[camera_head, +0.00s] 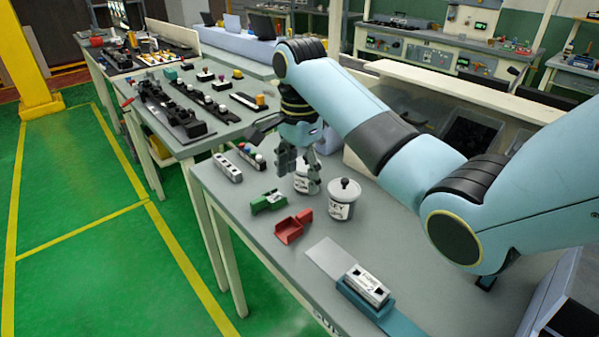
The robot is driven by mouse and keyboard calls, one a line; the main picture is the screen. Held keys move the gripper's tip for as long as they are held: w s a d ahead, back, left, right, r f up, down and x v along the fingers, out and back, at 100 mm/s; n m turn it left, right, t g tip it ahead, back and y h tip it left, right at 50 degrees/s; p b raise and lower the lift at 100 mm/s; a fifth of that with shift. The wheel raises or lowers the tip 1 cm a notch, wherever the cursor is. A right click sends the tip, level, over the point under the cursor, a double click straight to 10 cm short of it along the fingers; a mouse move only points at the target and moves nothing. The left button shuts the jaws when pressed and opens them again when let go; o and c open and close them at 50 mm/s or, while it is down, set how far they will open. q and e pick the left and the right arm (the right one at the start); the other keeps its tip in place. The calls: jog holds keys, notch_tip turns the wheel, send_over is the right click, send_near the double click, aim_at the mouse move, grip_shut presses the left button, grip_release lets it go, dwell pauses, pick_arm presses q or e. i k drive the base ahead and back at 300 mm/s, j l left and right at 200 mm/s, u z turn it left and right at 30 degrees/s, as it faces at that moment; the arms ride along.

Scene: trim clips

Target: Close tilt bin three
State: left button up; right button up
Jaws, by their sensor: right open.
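I cannot make out a tilt bin marked three in this view. A small red open tray-like piece (289,230) and a green piece (268,202) lie on the near grey bench (245,228). My right gripper (297,168) hangs pointing down above the bench, its fingers apart and nothing seen between them. It is in front of or just above a white labelled canister (306,184), which it partly hides; I cannot tell whether they touch. My left gripper is not in view.
A lidded white canister (341,200) stands right of the gripper. A white labelled block (367,284) sits on a blue base (366,305) near the front. A grey block with buttons (227,168) lies at the bench's left. My right arm hides part of the right side.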

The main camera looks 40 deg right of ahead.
aim_at(470, 139)
jog(key=k+j, duration=0.8)
